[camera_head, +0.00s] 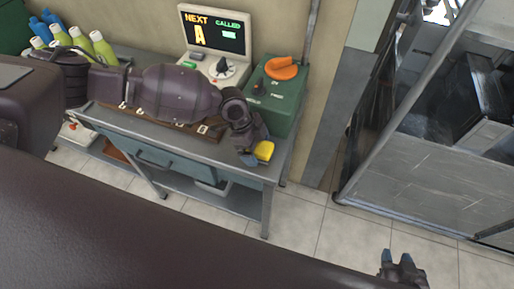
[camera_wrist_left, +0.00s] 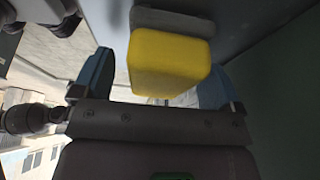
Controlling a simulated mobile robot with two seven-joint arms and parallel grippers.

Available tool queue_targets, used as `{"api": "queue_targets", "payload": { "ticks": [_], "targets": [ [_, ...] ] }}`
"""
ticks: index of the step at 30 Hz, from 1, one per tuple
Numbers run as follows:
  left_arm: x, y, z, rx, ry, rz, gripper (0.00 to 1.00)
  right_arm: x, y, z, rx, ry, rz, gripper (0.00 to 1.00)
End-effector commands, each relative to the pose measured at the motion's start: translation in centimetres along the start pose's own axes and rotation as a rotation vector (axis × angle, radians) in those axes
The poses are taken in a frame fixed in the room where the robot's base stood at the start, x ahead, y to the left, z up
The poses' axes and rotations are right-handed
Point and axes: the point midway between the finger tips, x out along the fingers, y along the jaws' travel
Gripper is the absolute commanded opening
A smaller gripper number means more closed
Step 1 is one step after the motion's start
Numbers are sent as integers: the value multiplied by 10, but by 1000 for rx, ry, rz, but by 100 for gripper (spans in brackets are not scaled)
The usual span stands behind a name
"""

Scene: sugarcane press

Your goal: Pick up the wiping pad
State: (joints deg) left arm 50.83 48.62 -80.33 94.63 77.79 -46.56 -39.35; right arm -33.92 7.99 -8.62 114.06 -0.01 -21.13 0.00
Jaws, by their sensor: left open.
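The wiping pad (camera_head: 264,150) is yellow and lies at the front right corner of the grey table. In the left wrist view the yellow pad (camera_wrist_left: 170,60) has a grey layer on its far side. My left gripper (camera_head: 252,155) is at the pad. Its blue fingers (camera_wrist_left: 153,80) stand apart on either side of the pad, with a visible gap at each side. Part of the pad is hidden behind the gripper in the head view. My right gripper (camera_head: 397,262) is low at the bottom right over the floor, far from the pad; its finger opening is unclear.
A green box with an orange knob (camera_head: 282,69) stands behind the pad. A display machine (camera_head: 214,45) is to its left. Several bottles (camera_head: 80,40) stand at the table's far left. A metal-framed glass structure (camera_head: 430,130) is on the right. Tiled floor (camera_head: 320,235) lies between.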

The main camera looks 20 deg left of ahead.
Motion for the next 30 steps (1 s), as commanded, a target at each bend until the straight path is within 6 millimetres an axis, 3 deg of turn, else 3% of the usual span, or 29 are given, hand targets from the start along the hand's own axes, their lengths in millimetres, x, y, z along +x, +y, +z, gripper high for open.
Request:
{"api": "queue_targets", "payload": {
  "ticks": [8, 19, 30],
  "targets": [
    [2, 0, 0, 0, 1, -1, 92, -1, 1, 1, -3, -3, 0, 39],
    [2, 0, 0, 0, 1, -1, 37, -6, 2, 10, -2, -19, 3, 39],
    [-8, -1, -4, 0, 1, -2, 37, -4, 2, 4, -3, -10, 2, 39]
  ]
}}
